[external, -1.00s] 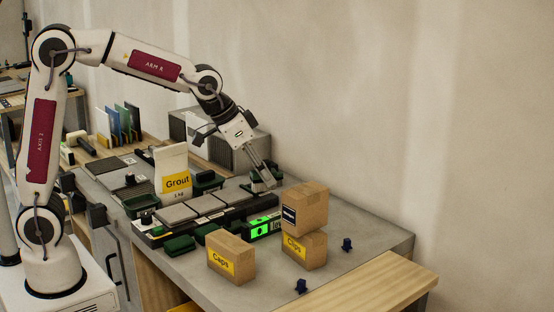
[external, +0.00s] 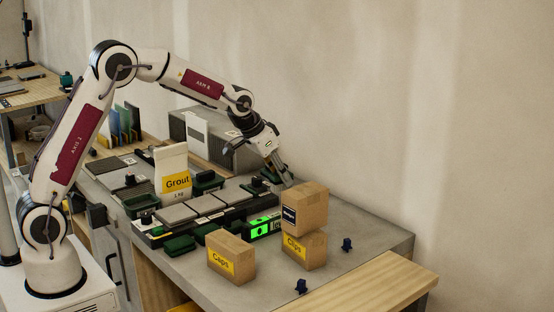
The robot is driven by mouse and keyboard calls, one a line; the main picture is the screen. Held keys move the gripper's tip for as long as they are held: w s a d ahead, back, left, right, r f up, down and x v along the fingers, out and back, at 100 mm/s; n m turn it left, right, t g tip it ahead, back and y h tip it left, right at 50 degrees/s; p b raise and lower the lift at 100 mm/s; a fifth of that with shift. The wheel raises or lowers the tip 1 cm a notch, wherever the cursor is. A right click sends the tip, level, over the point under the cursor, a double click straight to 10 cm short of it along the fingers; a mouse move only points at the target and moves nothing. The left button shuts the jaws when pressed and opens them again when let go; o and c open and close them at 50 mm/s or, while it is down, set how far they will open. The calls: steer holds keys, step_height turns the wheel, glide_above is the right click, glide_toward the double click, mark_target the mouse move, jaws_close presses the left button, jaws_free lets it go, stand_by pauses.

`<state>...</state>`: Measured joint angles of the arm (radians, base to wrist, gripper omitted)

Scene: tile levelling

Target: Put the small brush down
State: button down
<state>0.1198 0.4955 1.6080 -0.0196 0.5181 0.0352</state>
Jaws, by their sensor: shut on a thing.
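My gripper (external: 286,178) points down and to the right, above the back of the grey worktop, just behind and above the stacked cardboard boxes. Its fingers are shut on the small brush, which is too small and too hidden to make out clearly. A dark green holder (external: 257,187) sits on the worktop just left of the fingertips. I cannot tell whether the brush touches anything below.
An upper box (external: 312,212) stands on a Clips box (external: 304,251), close in front of my gripper. A Caps box (external: 231,258), a Grout bag (external: 172,170) and grey tiles (external: 178,213) are to the left. Blue pieces (external: 347,244) lie right; the worktop around them is clear.

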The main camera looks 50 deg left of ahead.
steer(key=w+a+r+n, duration=0.1)
steer(key=w+a, duration=0.7)
steer(key=w, duration=0.4)
steer(key=shift+w+a+n+y, duration=0.3)
steer(key=shift+w+a+y, duration=0.1)
steer(key=shift+r, duration=0.1)
steer(key=shift+f, duration=2.5)
steer(key=shift+f, duration=2.5)
